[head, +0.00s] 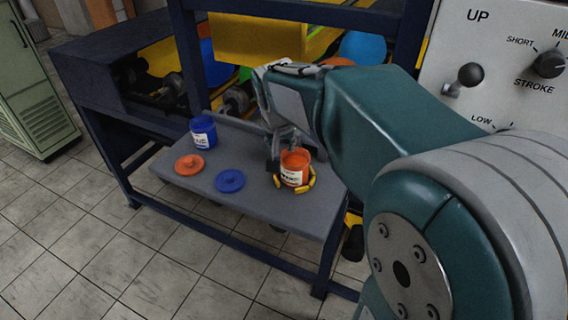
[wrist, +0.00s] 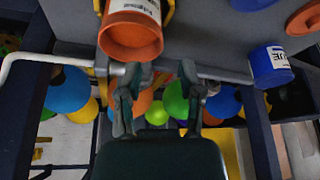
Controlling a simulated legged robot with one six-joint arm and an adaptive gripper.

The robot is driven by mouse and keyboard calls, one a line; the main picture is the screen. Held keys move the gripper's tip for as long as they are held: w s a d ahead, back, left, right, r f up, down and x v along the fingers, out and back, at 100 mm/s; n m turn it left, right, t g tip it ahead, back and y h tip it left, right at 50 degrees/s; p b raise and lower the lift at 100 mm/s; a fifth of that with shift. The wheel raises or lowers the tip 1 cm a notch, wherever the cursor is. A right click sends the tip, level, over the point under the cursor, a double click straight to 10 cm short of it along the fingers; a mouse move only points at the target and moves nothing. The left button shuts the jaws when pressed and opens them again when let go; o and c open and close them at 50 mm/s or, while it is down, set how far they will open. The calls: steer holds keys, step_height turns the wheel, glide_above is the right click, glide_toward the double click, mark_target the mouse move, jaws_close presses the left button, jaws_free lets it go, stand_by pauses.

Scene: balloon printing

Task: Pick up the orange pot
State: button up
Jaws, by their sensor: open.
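The orange pot (head: 294,169) stands upright and uncovered on the grey shelf (head: 250,207), with a white label on its side. In the wrist view the orange pot (wrist: 130,38) is at the upper left, its round orange end facing the camera. My gripper (head: 279,158) is just left of the pot in the head view, partly hidden by its own wrist. In the wrist view my gripper (wrist: 158,72) has its two fingers spread with nothing between them. The pot lies beyond the left fingertip, not between the fingers. Whether that fingertip touches it I cannot tell.
Yellow pieces (head: 312,176) curve around the pot's base. A blue pot (head: 203,133), an orange lid (head: 190,165) and a blue lid (head: 229,180) sit on the shelf's left part. Dark blue frame posts and coloured balloons (head: 364,47) stand behind. A control panel (head: 510,60) is at right.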

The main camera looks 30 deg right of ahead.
steer(key=shift+x, duration=1.1)
glide_above(281, 178)
steer(key=x, duration=0.4)
steer(key=shift+s+a+f, duration=0.25)
steer(key=shift+s, duration=0.1)
steer(key=shift+w+d+f, duration=0.2)
steer(key=shift+d+f, duration=0.05)
steer(key=shift+f, duration=0.25)
jaws_close()
